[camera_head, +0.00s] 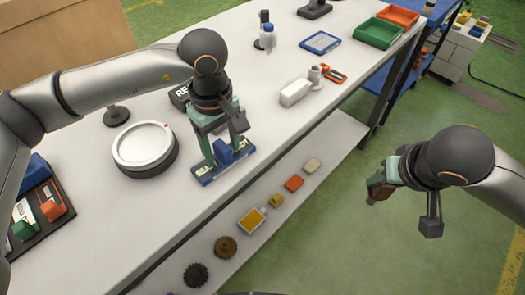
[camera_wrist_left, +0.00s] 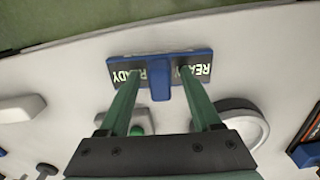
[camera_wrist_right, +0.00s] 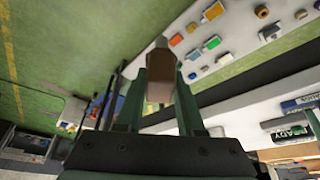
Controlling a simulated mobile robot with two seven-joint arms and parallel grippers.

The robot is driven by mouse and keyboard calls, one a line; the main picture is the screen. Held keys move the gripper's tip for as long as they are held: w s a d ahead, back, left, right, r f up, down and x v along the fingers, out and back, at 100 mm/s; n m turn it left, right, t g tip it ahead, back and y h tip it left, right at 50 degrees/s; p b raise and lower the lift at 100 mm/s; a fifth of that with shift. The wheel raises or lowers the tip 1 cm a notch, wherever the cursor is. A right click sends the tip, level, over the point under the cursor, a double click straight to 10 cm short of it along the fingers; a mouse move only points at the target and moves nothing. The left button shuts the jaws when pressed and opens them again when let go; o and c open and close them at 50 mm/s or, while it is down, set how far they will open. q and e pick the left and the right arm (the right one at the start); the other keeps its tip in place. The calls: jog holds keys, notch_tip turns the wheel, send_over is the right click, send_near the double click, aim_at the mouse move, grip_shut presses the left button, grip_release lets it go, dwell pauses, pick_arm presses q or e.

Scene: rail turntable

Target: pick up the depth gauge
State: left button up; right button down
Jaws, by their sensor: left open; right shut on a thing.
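A blue block with a raised middle and dark panels marked READY (camera_head: 223,152) lies near the front edge of the white table; I take it for the depth gauge, but cannot be sure. It also shows in the left wrist view (camera_wrist_left: 160,81). My left gripper (camera_head: 222,155) is open above it, one finger on each side of the blue middle, with gaps visible in the left wrist view. My right gripper (camera_head: 382,184) is off the table over the green floor. It is shut on a brown piece (camera_wrist_right: 159,86) with a grey tip.
A round white-topped turntable (camera_head: 143,145) stands left of my left gripper. A white block (camera_head: 295,92), an orange-handled tool (camera_head: 333,74) and green (camera_head: 376,33) and orange trays (camera_head: 399,16) are further right. A lower shelf (camera_head: 325,143) holds several small parts.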

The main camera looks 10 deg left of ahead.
pick_arm(q)
jog(key=shift+c, duration=0.2)
grip_shut()
dwell(0.3)
